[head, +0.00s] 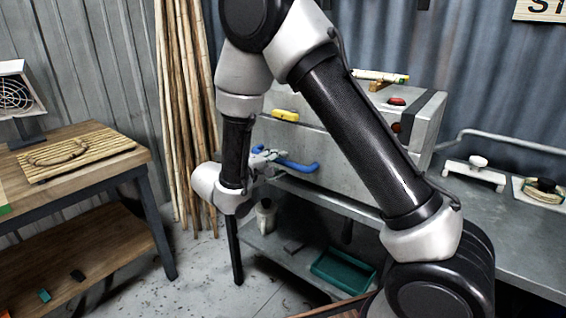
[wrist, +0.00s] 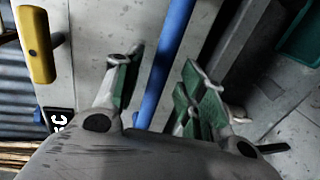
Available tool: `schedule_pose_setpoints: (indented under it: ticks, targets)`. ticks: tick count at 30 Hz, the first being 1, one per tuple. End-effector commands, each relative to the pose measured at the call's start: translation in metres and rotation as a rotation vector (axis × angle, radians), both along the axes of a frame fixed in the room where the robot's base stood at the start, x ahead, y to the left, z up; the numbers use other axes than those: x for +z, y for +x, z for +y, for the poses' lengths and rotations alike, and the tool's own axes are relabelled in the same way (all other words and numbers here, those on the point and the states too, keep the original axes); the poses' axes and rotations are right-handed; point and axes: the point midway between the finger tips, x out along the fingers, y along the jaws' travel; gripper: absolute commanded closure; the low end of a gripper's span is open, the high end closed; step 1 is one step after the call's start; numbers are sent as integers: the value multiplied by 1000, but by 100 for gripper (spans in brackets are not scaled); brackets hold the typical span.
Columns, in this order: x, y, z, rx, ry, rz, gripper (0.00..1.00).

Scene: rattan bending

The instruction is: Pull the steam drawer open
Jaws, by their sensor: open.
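The steam drawer's blue bar handle (head: 299,165) sits low on the front of the grey metal box (head: 345,155); the drawer's seams are hard to make out, and my arm hides part of the box. My gripper (head: 266,157) is at the handle's left end. In the wrist view the blue handle (wrist: 170,60) runs between the green-padded fingers of my gripper (wrist: 163,68), which stand apart on either side of it. I cannot tell whether either finger touches the bar.
A yellow handle (head: 285,115) is above the blue one, and a red button (head: 396,101) is on top of the box. A green tray (head: 342,270) lies on the lower shelf. A wooden table (head: 100,185) stands left, with open floor between.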

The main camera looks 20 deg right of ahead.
Motion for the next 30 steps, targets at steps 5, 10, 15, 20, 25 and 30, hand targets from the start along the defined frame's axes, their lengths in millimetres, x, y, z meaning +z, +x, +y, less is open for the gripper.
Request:
schedule_pose_setpoints:
  ticks: [5,10,15,20,25,30]
  targets:
    - [-5,13,-20,-3,-2,2,59]
    - [-7,18,-25,-1,-1,2,59]
    - [-7,18,-25,0,-1,2,59]
    - [-7,18,-25,0,-1,2,83]
    - [-7,18,-25,0,0,2,100]
    - [-7,17,-24,1,-1,3,100]
